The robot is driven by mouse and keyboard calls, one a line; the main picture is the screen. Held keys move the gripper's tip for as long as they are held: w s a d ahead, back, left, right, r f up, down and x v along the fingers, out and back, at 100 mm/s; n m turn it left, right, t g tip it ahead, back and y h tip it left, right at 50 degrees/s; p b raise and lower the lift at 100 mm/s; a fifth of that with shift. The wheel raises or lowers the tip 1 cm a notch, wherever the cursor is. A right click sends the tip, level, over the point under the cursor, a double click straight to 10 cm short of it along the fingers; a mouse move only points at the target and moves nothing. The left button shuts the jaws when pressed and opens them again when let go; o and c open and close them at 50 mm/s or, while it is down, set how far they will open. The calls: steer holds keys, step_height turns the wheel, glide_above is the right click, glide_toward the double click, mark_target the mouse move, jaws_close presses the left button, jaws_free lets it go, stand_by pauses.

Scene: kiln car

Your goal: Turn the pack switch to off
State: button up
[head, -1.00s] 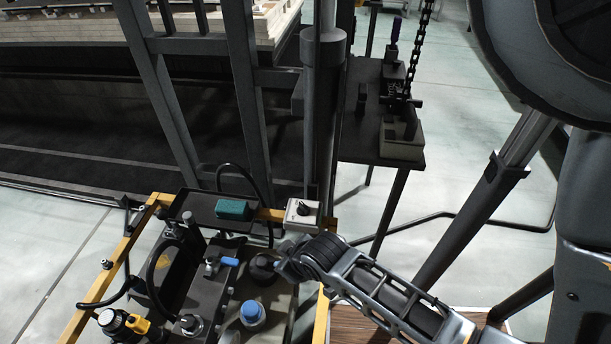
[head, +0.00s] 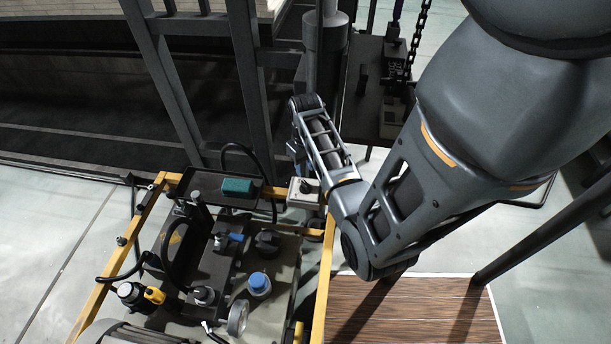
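The pack switch looks to be the small pale box with a dark rotary knob (head: 304,191) on the yellow frame's back right corner. Its knob is small, and I cannot read its setting. My arm reaches in from the right, bends low beside the frame and rises behind the box. My gripper (head: 295,150) seems to be the small grey part at the left of the raised wrist, just above and behind the box, apart from it. Its fingers are too small and dark to tell open from shut.
The yellow frame (head: 324,290) surrounds dark equipment with a blue cap (head: 259,285), a gauge (head: 237,317) and black cables. A teal block (head: 238,187) lies on a dark tray left of the box. A dark post (head: 324,60) and a side table with a chain stand behind.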

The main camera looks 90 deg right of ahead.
mark_target(306, 183)
steer(key=shift+f, duration=0.7)
step_height(306, 183, down, 5)
steer(key=b, duration=0.6)
steer(key=shift+f, duration=0.15)
steer(key=shift+c, duration=0.5)
